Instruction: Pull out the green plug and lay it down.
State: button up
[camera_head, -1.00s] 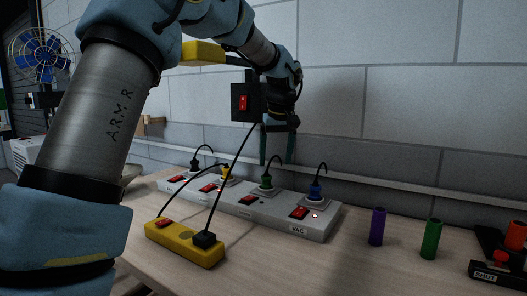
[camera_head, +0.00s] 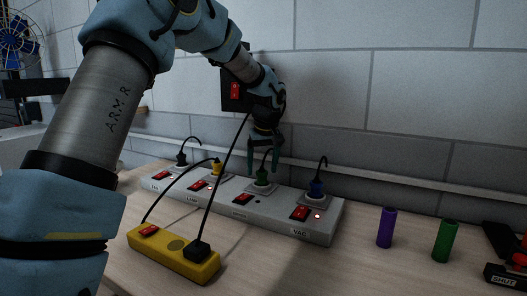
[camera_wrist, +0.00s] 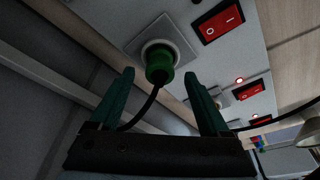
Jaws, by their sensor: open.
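The green plug (camera_head: 262,178) sits in a socket of the long grey power strip (camera_head: 320,237), third from the left, with a black cord rising from it. In the wrist view the green plug (camera_wrist: 159,66) is seated in its round socket, its cord running down between the fingers. My gripper (camera_head: 264,165) is open, pointing down over the plug. In the wrist view the fingers of my gripper (camera_wrist: 160,76) are on either side of the line to the plug, with gaps at both sides. I see no contact.
A black plug (camera_head: 181,158), a yellow plug (camera_head: 216,167) and a blue plug (camera_head: 316,187) fill the other sockets. A yellow power strip (camera_head: 175,255) lies in front. A purple cylinder (camera_head: 386,228) and a green cylinder (camera_head: 445,241) stand right; table between is bare.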

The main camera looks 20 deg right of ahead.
jog(key=shift+x, duration=1.15)
jog(key=shift+c, duration=0.2)
grip_shut()
jog(key=c, duration=0.6)
grip_release()
grip_shut()
jog(key=shift+r, duration=0.15)
jog(key=shift+r+p, duration=1.15)
jog(key=shift+r, duration=0.25)
